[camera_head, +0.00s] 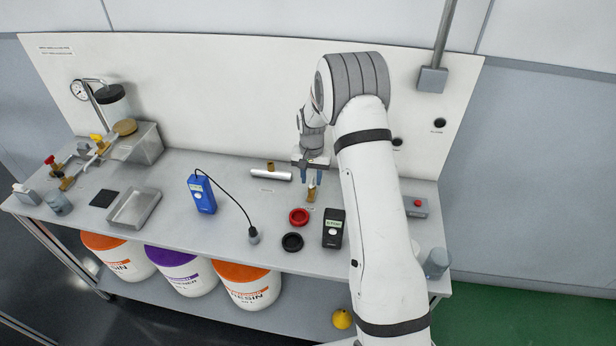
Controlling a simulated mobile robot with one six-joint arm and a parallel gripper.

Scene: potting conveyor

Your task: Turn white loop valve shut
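No valve that I can clearly make out as the white loop valve shows. At the far left of the bench, brass pipework (84,165) carries a red handle (50,160) and a yellow handle (97,138), with pale parts too small to tell. My gripper (311,176) points down over the middle right of the bench, far from that pipework. Its two fingers look apart, just above or around the top of a small upright brass fitting (311,193). Whether they touch the fitting cannot be told.
A blue meter (202,193) with a cabled probe (254,236), a black meter (334,229), a red ring (299,216) and a black ring (292,242) stand near my gripper. A metal tray (134,222) lies at left. A backboard (230,95) rises behind.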

